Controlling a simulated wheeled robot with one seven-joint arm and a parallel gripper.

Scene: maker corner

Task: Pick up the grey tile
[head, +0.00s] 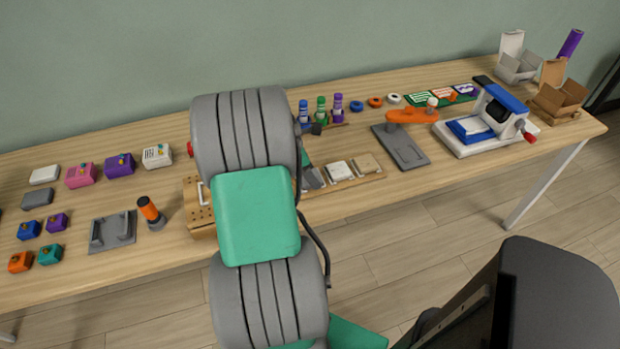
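A wooden strip (345,184) on the table holds a row of flat tiles to the right of my arm. A grey piece (313,178), which looks like the grey tile, is at its left end, partly hidden by my arm. Next to it are a white tile (338,171) and a beige tile (366,164). My arm's large grey and green links cover the middle of the view. My gripper is hidden behind them, so I cannot see its fingers or whether it touches the tile.
A perforated wooden block (199,213) is partly behind my arm. Coloured bottles (321,109) stand behind the strip. An orange-handled tool on a grey base (402,148) and a blue-white machine (488,124) are right. Small coloured blocks (81,175) and an orange-black knob (151,212) are left.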

